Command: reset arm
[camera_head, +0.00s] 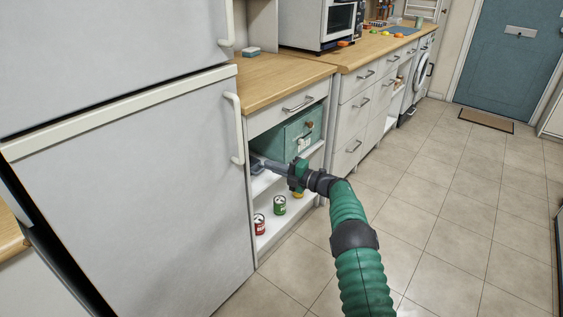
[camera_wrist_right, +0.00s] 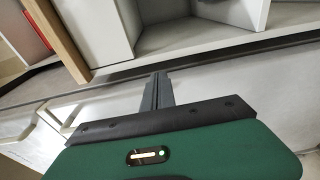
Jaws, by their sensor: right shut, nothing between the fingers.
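My right gripper (camera_head: 257,166) is at the end of my green arm, at the front of the open shelf unit (camera_head: 258,187) under the wooden counter. It is shut and empty. In the right wrist view its closed fingers (camera_wrist_right: 157,92) point toward pale cabinet panels and edges. A green box (camera_head: 285,141) stands on the upper shelf, just behind and above the gripper. I cannot tell whether the gripper touches the shelf. My left gripper is not in view.
The white fridge (camera_head: 130,190) with its handles stands close on the left. A red can (camera_head: 259,224) and a green can (camera_head: 280,205) stand on the lower shelf. A microwave (camera_head: 325,22) is on the counter. The tiled floor (camera_head: 450,200) to the right is clear.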

